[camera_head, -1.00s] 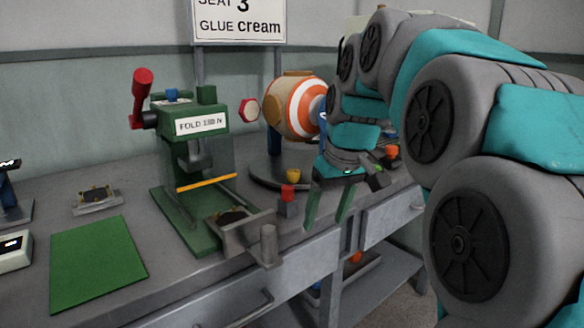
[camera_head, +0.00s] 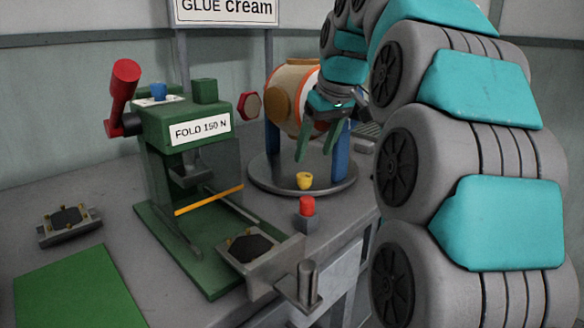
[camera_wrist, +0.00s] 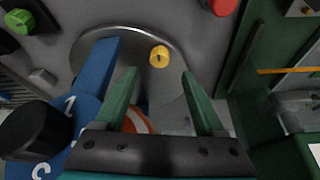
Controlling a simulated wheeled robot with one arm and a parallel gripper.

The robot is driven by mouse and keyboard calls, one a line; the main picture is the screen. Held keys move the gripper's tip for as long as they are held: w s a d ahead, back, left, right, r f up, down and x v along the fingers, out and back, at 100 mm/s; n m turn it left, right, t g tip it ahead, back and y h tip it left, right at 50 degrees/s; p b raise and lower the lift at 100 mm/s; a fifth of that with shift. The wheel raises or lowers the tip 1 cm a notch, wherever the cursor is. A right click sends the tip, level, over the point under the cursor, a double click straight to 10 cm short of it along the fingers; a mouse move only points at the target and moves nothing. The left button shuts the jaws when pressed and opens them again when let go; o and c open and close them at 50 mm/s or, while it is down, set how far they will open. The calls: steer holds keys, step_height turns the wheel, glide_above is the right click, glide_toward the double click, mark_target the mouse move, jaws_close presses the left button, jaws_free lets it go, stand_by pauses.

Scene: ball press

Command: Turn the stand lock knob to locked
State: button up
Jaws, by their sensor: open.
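A small yellow knob (camera_head: 305,180), seemingly the stand lock knob, sits on the round grey base (camera_head: 270,182) under the striped ball (camera_head: 290,92). In the wrist view the yellow knob (camera_wrist: 159,56) has a small dark mark on top; its lock setting cannot be read. My gripper (camera_head: 317,154) is open and empty, with green fingers pointing down, above the base and apart from the knob. In the wrist view the knob appears between and just beyond the fingertips (camera_wrist: 159,74).
A blue post (camera_wrist: 94,75) of the stand rises close beside the left finger in the wrist view. A red button (camera_head: 307,206) on a grey block stands in front of the base. The green press (camera_head: 185,128) with its red handle (camera_head: 124,92) stands to the left.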

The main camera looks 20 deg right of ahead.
mark_target(305, 176)
steer(key=shift+p+x, duration=0.4)
steer(key=shift+x, duration=3.5)
steer(key=shift+w, duration=0.1)
jaws_close()
